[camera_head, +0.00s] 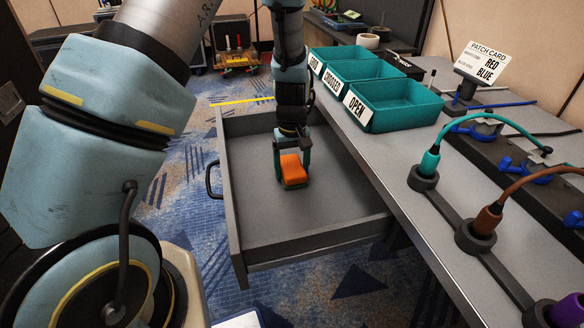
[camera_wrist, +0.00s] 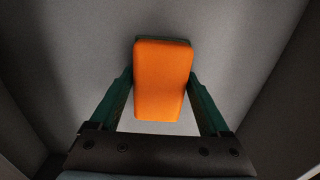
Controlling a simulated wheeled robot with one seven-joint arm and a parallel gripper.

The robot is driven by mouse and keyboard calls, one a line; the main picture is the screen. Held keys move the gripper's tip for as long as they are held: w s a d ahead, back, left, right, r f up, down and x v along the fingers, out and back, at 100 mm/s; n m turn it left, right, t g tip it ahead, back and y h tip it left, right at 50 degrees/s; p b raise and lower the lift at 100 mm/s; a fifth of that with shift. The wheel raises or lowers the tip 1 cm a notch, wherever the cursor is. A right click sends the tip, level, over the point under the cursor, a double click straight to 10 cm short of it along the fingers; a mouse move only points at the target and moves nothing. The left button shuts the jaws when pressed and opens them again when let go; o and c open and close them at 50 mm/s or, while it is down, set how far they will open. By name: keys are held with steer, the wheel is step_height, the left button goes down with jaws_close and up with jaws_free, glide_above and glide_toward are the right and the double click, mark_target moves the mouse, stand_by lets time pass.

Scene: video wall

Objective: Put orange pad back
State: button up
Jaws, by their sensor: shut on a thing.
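The orange pad (camera_head: 292,170) is a small soft-looking block with a dark edge under it. It is between the fingers of my gripper (camera_head: 291,172), inside the open grey drawer (camera_head: 252,222). In the wrist view the pad (camera_wrist: 163,80) fills the space between the two green fingers of my gripper (camera_wrist: 160,95), which are shut on its sides. The grey drawer floor (camera_wrist: 75,60) shows around it. The pad is low in the drawer; I cannot tell whether it touches the floor.
The drawer is otherwise empty. On the bench (camera_head: 410,165) to the right stand teal bins (camera_head: 415,110), one labelled OPEN. Teal (camera_head: 428,165) and brown (camera_head: 489,218) cables plug in along the bench.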

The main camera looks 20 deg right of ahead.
mark_target(292, 166)
steer(key=o, duration=1.4)
steer(key=shift+o, duration=0.2)
step_height(292, 166, up, 12)
steer(key=p, duration=0.1)
steer(key=s+a+r, duration=0.2)
steer(key=a+r, duration=0.1)
steer(key=a, duration=1.2)
steer(key=s+a+r+t, duration=0.1)
steer(key=a+r, duration=0.2)
steer(key=a, duration=1.2)
steer(key=shift+s+t, duration=0.3)
steer(key=shift+s, duration=0.05)
steer(key=shift+a, duration=0.1)
